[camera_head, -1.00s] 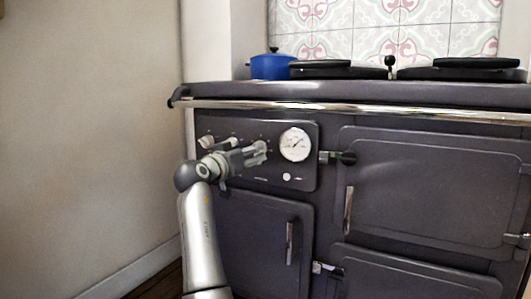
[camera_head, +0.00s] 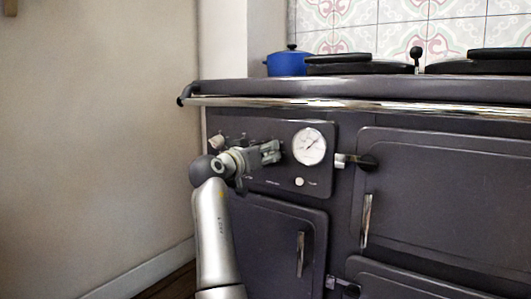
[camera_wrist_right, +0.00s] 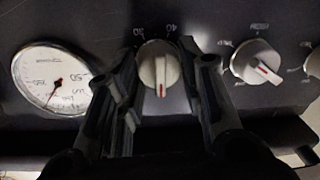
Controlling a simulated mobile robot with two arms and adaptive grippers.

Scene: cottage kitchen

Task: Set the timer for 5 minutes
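The red mark points toward the bottom of that picture. My right gripper (camera_head: 270,152) is at the control panel (camera_head: 318,184) of the dark range, left of the round white gauge. In the wrist view its two dark fingers are apart, one on each side of the knob; I cannot tell whether they touch it. The gripper hides the knob in the head view. My left gripper is not in view.
A second pale knob (camera_wrist_right: 256,62) sits beside the timer knob in the wrist view. The gauge (camera_head: 309,147) is on its other side. A chrome rail (camera_head: 350,106) runs above the panel. A blue pot (camera_head: 288,63) stands on top. A wall (camera_head: 95,130) is at left.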

